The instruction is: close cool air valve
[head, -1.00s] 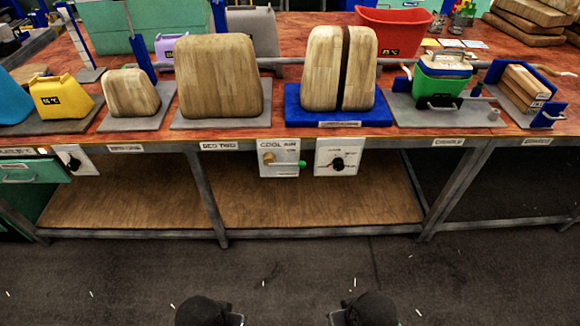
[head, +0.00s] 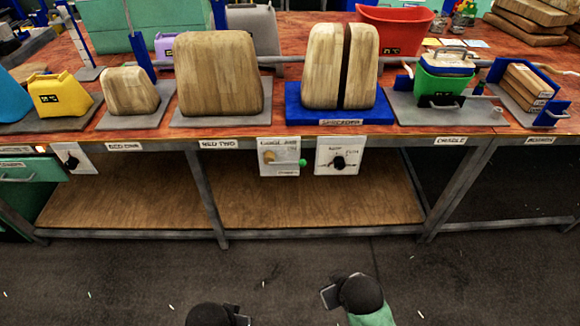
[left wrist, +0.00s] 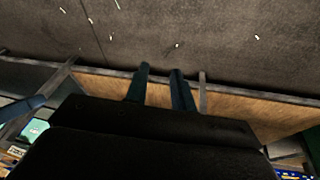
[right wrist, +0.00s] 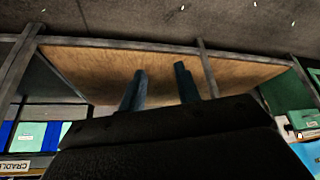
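The cool air panel (head: 279,157) is a white plate on the front edge of the bench, with a brass-coloured knob (head: 268,157) and a green spot (head: 302,162) at its right side. Its small lettering is blurred. My right gripper (head: 329,297) is low in front of the bench, well short of the panel, open and empty. In the right wrist view its two fingers (right wrist: 160,88) stand apart. My left gripper (head: 242,318) is at the bottom of the head view, also away from the panel. Its fingers (left wrist: 160,88) are apart with nothing between them.
A second white panel with a black knob (head: 339,162) sits just right of the cool air panel. Another black-knobbed panel (head: 72,160) is at the left. Wooden presses stand above on the bench (head: 420,137). The floor before the bench is clear.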

